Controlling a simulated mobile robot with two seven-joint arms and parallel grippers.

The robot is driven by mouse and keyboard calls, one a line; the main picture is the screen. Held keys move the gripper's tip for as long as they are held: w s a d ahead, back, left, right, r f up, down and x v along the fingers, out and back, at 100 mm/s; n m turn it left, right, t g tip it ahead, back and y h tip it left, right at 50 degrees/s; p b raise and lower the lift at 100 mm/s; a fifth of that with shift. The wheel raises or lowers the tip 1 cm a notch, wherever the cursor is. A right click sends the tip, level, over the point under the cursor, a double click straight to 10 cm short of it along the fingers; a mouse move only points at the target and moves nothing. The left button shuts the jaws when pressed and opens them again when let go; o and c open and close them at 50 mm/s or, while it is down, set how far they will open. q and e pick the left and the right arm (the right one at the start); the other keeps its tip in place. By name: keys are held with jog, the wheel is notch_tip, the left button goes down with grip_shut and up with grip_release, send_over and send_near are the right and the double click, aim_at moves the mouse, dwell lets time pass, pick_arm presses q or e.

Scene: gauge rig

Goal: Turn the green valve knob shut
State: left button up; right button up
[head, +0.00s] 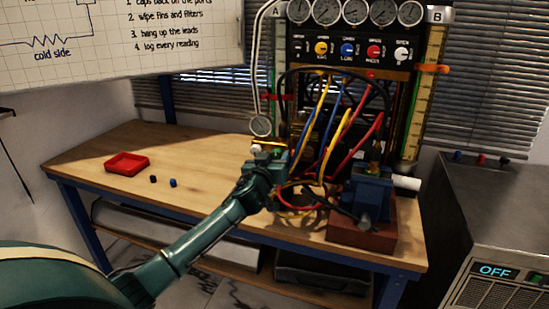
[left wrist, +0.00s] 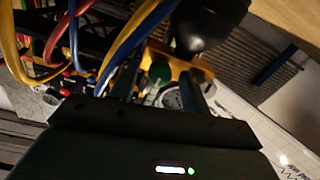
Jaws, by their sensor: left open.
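The green valve knob (left wrist: 159,72) shows in the left wrist view, between the two dark fingers of my left gripper (left wrist: 162,84). The fingers are open with one on each side of it, and I cannot tell whether they touch it. A round gauge (left wrist: 172,98) lies just beyond. In the head view my left gripper (head: 272,158) is at the lower left of the gauge rig (head: 352,50), and I cannot make out the green knob there. My right gripper is not in view.
Yellow, blue and red hoses (head: 335,130) hang close to my gripper's right. A blue vise (head: 366,190) stands on the bench's right end. A red tray (head: 127,163) and small caps (head: 173,183) lie at left on the wooden bench (head: 195,150). A grey unit (head: 490,220) reads OFF.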

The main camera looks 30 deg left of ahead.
pick_arm(q)
jog(key=c, duration=1)
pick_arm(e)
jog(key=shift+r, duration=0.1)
